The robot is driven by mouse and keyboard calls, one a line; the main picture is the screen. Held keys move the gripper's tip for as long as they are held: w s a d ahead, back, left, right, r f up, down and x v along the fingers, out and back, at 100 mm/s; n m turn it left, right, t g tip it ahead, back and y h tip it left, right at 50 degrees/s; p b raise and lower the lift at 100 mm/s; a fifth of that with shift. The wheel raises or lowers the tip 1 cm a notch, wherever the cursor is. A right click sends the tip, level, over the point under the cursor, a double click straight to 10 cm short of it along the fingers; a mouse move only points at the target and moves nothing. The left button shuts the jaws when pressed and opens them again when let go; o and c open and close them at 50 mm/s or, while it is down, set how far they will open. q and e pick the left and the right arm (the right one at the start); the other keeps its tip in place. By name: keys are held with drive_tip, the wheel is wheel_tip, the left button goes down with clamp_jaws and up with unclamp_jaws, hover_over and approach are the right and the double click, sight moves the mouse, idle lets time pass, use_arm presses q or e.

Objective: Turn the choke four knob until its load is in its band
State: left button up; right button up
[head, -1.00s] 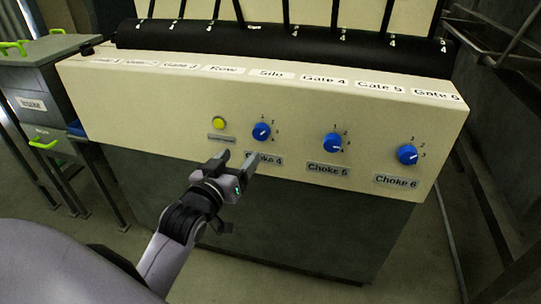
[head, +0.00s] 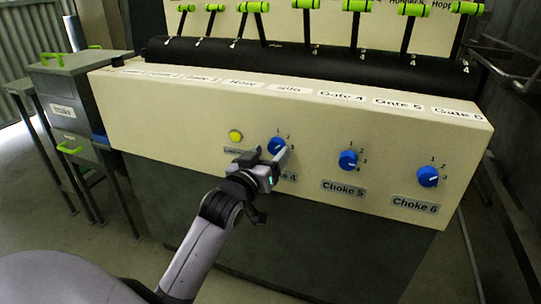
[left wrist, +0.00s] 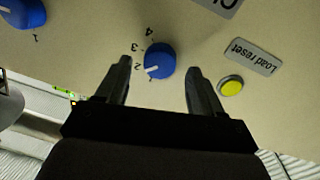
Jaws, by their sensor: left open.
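The choke four knob (head: 275,146) is a round blue knob with a white pointer on the cream panel, with small numbers around it. In the left wrist view the knob (left wrist: 160,60) shows upside down, its pointer near the 2. My left gripper (head: 268,155) is open in front of the knob and hides part of the Choke 4 label (head: 289,177). In the left wrist view the open fingers (left wrist: 159,69) stand on either side of the knob, with a gap on each side; I cannot tell their depth from the panel. My right gripper is not in view.
A yellow load reset button (head: 235,135) sits just left of the knob, close to one finger in the left wrist view (left wrist: 230,87). The Choke 5 knob (head: 348,160) and Choke 6 knob (head: 428,177) are to the right. Green-topped levers (head: 355,6) rise above the black roller.

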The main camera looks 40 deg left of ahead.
use_arm(q)
drive_tip(key=shift+w+a, duration=0.1)
drive_tip(key=shift+w, duration=0.45)
